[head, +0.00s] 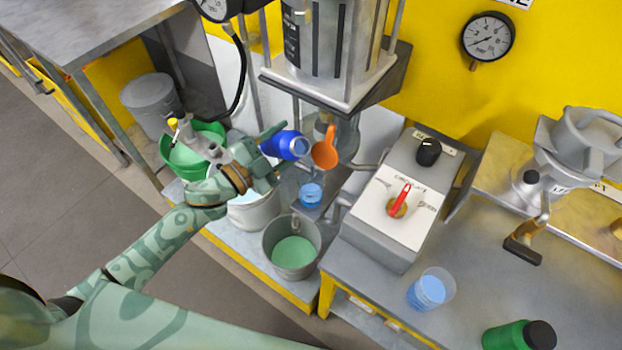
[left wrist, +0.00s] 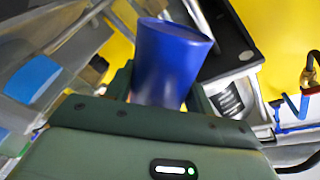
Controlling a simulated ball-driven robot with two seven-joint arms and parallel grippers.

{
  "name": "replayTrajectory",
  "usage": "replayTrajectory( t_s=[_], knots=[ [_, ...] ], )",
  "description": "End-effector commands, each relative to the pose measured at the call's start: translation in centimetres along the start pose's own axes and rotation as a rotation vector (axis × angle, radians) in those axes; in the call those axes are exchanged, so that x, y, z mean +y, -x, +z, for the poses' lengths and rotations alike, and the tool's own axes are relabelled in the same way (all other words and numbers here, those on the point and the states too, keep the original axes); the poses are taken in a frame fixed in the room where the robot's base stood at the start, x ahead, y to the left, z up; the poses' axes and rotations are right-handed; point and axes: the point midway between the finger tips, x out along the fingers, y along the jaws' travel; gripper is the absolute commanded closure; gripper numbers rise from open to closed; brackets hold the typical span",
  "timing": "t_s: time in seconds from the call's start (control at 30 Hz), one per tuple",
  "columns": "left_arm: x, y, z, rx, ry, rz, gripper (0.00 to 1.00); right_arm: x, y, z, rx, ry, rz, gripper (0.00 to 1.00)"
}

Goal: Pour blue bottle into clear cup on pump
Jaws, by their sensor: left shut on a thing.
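My left gripper (head: 273,153) is shut on the blue bottle (head: 285,145) and holds it in the air, tipped onto its side with its open mouth facing right. The bottle also shows between the fingers in the left wrist view (left wrist: 172,62). A small clear cup (head: 311,195) with blue contents stands below and slightly right of the bottle on the pump's lower part. I cannot see any stream between them. A second clear cup (head: 432,288) with blue contents stands on the right-hand bench. My right gripper is out of view.
An orange scoop-shaped part (head: 325,150) is close to the bottle's mouth. A metal bucket (head: 291,247) with green contents stands below. A control box with a red knob (head: 399,201) is to the right. A green bottle (head: 518,335) is at the bench front.

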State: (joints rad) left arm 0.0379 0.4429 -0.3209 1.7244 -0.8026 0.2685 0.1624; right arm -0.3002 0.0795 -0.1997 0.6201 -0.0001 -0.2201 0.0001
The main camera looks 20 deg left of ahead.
Motion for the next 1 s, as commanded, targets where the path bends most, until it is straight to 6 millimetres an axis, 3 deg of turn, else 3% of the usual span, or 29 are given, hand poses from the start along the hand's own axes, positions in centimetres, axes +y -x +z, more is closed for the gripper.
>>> replayTrajectory(
  t_s=[1.0],
  knots=[
    [-0.25,-0.04,0.08,0.005,-0.062,-0.001,0.82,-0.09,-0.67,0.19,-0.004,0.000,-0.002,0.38]
  ],
)
